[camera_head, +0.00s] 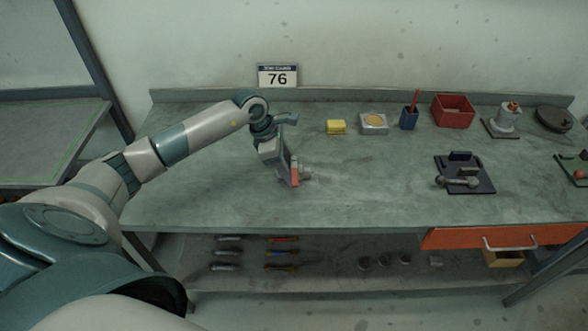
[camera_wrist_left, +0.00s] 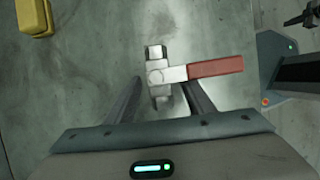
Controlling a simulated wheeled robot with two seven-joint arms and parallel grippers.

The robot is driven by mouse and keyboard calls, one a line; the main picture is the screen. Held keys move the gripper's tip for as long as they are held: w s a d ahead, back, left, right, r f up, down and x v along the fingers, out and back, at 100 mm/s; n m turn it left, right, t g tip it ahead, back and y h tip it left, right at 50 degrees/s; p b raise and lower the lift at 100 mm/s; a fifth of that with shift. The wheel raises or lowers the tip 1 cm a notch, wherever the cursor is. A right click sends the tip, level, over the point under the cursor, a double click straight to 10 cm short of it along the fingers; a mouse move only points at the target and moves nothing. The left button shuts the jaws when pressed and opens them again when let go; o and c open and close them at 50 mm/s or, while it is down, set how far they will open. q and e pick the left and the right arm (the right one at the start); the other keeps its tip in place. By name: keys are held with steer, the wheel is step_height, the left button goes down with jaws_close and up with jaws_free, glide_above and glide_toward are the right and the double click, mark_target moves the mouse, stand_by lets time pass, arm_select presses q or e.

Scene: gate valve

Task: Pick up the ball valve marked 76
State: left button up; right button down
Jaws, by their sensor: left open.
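A ball valve with a metal body and a red lever (camera_wrist_left: 215,68) lies in front of my left gripper in the left wrist view. Its metal body (camera_wrist_left: 157,75) is between the two finger ends, with the lever pointing right. In the head view the valve (camera_head: 306,173) shows just beside the gripper on the bench. My left gripper (camera_head: 295,177) is low over the bench, its fingers (camera_wrist_left: 160,92) open on either side of the valve body. Whether they touch it I cannot tell. A sign reading 76 (camera_head: 278,76) stands at the back of the bench. My right gripper is not in view.
The grey bench (camera_head: 210,190) is clear around the gripper. Along the back stand a yellow block (camera_head: 336,127), a square dish (camera_head: 373,123), a blue cup (camera_head: 409,118) and a red bin (camera_head: 453,109). A dark fixture (camera_head: 470,180) sits to the right, above an orange drawer (camera_head: 460,238).

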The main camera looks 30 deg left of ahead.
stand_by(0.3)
arm_select(q)
steer(key=c, duration=1.2)
steer(key=shift+r, duration=0.1)
jaws_close()
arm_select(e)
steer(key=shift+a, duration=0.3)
arm_select(q)
steer(key=shift+w+r, duration=0.1)
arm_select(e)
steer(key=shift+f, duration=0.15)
